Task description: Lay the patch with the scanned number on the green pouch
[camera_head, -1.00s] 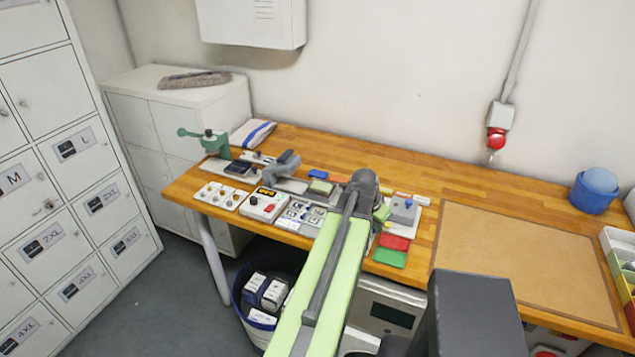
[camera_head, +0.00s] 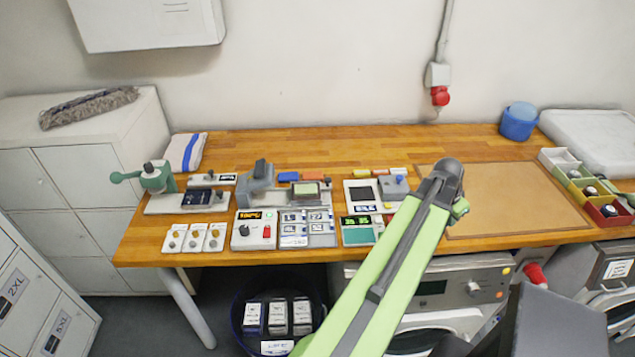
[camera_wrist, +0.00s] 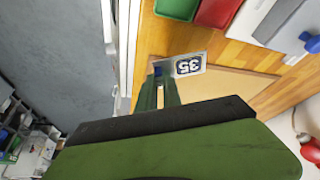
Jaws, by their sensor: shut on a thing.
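My gripper (camera_wrist: 160,85) is shut on a small pale patch (camera_wrist: 190,65) with dark digits that look like 35, upside down in the wrist view. The patch is held by one end, near the bench's front edge. The green pouch (camera_wrist: 178,8) lies flat at the top of the wrist view, beside the red pouch (camera_wrist: 215,12) and apart from the patch. In the head view my gripper (camera_head: 460,208) is small and partly behind my arm, over the brown mat's left part. A reader (camera_head: 357,222) shows green digits, seemingly 35.
The brown mat (camera_head: 510,200) is bare. Left of my arm stand a device with an orange display (camera_head: 254,230), a tray of numbered patches (camera_head: 307,228) and a green-handled press (camera_head: 158,178). Sectioned bins (camera_head: 580,190) stand right. A blue tub (camera_head: 519,120) is at the back.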

